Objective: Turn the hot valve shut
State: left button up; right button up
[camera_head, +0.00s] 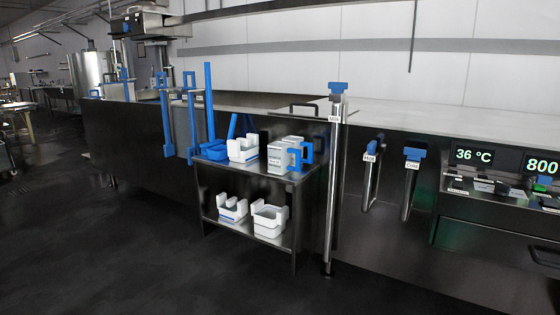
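The hot valve (372,147) is a blue handle on top of a bent metal pipe on the front of the steel counter, right of centre. A small white label (369,158) reading "Hot" hangs on it. A similar blue-handled valve (414,153), labelled "Cold", sits just to its right. A taller metal pipe with a blue handle (337,87) stands to the left, with a small label that seems to read "Milk". Neither of my grippers shows in this view. The far lower ends of the hot and cold pipes end near the counter front.
A two-level steel shelf (252,176) with white moulds and blue-handled parts stands left of the valves. Displays (474,155) reading 36 °C and 800 are at the right, above a small control shelf. The dark floor (130,250) in front is clear.

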aim_at(372, 145)
jog(key=i, duration=1.85)
jog(key=j+u, duration=0.05)
jog(key=j, duration=0.05)
